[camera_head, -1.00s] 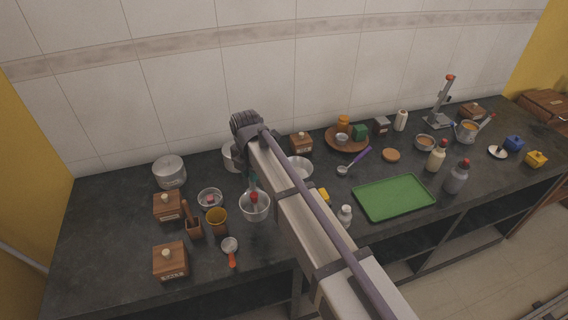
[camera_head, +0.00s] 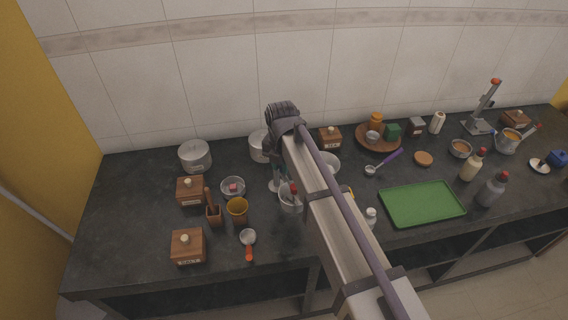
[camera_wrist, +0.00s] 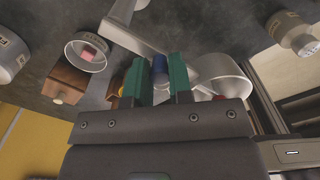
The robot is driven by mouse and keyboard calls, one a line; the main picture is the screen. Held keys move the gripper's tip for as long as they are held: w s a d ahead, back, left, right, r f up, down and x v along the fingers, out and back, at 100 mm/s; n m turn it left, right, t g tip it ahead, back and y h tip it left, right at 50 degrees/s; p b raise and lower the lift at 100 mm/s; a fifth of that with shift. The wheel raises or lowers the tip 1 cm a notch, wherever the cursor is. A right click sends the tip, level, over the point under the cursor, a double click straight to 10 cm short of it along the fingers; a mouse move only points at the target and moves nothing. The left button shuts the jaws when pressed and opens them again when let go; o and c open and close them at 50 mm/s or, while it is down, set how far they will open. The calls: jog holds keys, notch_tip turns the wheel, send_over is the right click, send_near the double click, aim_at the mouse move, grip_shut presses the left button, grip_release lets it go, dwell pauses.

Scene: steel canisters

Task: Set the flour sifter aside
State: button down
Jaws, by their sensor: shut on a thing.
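The flour sifter (camera_head: 291,201) is a metal cup with a red knob, hanging below my gripper (camera_head: 280,172) left of my arm. In the wrist view, my gripper's green fingers (camera_wrist: 159,80) are closed around a small blue part, and the round metal cup of the sifter (camera_wrist: 224,72) shows just right of them. My gripper is shut on the sifter; the exact grip is partly hidden by the fingers. The sifter appears to be over the dark counter (camera_head: 130,225); I cannot tell how far above it.
A yellow cup (camera_head: 237,212), a bowl with a pink piece (camera_head: 233,187) and a wooden box (camera_head: 188,246) stand to the left. The left end of the counter is clear.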

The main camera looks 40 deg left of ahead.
jog(key=c, duration=1)
grip_release()
notch_tip(320, 180, up, 11)
jog(key=p, duration=1)
jog(key=shift+f+p, duration=0.1)
jog(key=shift+p, duration=0.3)
